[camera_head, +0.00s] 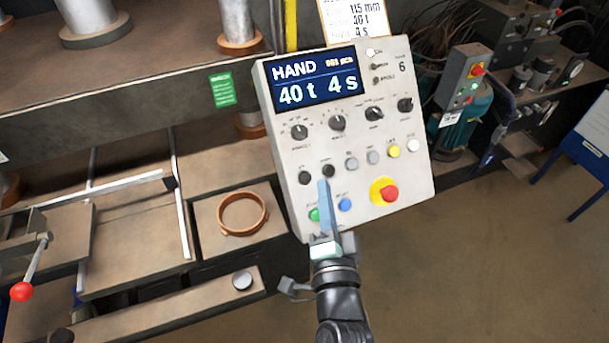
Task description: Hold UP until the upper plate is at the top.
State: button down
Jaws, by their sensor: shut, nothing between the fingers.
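The grey control panel (400,155) stands in the middle, tilted, with its lit display (316,83) reading HAND, 40 t and 4 s. Two black buttons sit side by side low on its left half, the left one (305,178) and the right one (328,171). Their labels are too small to read surely. My gripper (325,183) is shut and empty, its tip just below the right black button; I cannot tell whether it touches. A heavy brown press plate (130,75) with upright columns fills the upper left; I cannot tell whether it is the upper plate.
A red stop button on yellow (389,193) is at the panel's lower right. Green (314,215) and blue (345,204) buttons flank my gripper. A copper-coloured ring (242,213) lies on a plate left of the panel. A red-knobbed lever (22,291) is far left. Floor is clear at lower right.

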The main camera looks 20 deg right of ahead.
aim_at(305, 178)
jog(key=shift+w, duration=0.1)
jog(key=shift+w+a+f+b, duration=0.1)
jog(key=shift+w+f+b, duration=0.9)
jog(key=shift+w+f, duration=0.55)
jog(key=shift+w+a+f+b, duration=0.1)
jog(key=shift+w+f+b, duration=1)
jog(key=shift+w, duration=0.65)
jog(key=shift+f, duration=0.2)
jog(key=shift+w+f, duration=0.2)
jog(key=shift+w, duration=0.15)
